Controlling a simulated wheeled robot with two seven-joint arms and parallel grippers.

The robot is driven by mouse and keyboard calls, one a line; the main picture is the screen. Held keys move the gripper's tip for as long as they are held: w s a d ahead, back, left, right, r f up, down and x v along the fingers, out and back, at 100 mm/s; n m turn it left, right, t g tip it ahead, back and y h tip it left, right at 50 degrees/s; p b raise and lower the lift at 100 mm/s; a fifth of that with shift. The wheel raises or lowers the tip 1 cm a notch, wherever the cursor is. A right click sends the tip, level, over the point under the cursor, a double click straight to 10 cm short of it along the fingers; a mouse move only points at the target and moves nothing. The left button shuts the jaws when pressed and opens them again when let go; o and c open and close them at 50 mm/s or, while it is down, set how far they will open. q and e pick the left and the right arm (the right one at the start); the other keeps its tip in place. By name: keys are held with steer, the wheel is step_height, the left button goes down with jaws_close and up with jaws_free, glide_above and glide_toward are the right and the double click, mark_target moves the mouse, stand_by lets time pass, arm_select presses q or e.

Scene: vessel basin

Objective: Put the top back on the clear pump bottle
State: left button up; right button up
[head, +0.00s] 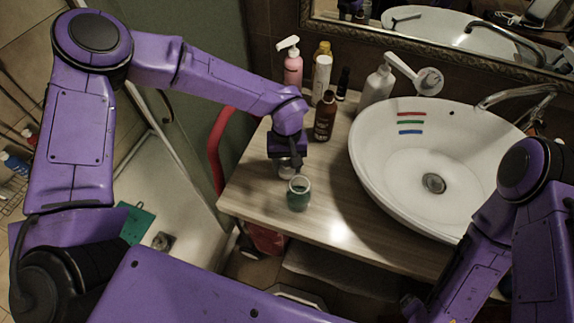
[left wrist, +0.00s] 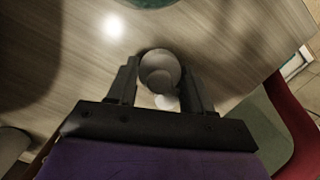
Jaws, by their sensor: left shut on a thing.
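The clear bottle (head: 299,195) has green liquid in it and stands upright, open at the top, near the front left of the counter. A small part of it shows at the top edge of the left wrist view (left wrist: 150,2). My left gripper (head: 286,167) is just behind the bottle, pointing down. In the left wrist view its fingers (left wrist: 160,85) are shut on a pale grey-white rounded piece, which looks like the pump top (left wrist: 160,70). The top is apart from the bottle. In the head view the gripper partly hides the top. My right gripper is not visible.
The wooden counter (head: 335,220) is clear right of the bottle. A white basin (head: 375,165) stands on the right. Behind stand a pink pump bottle (head: 293,68), a brown bottle (head: 325,118), a white bottle (head: 322,75) and a white pump bottle (head: 377,88). The counter's front edge is close.

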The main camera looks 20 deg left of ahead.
mark_target(287, 164)
arm_select(q)
step_height(287, 164, up, 10)
steer(key=shift+f+b, duration=0.15)
steer(key=shift+b, duration=0.7)
steer(key=shift+f, duration=0.1)
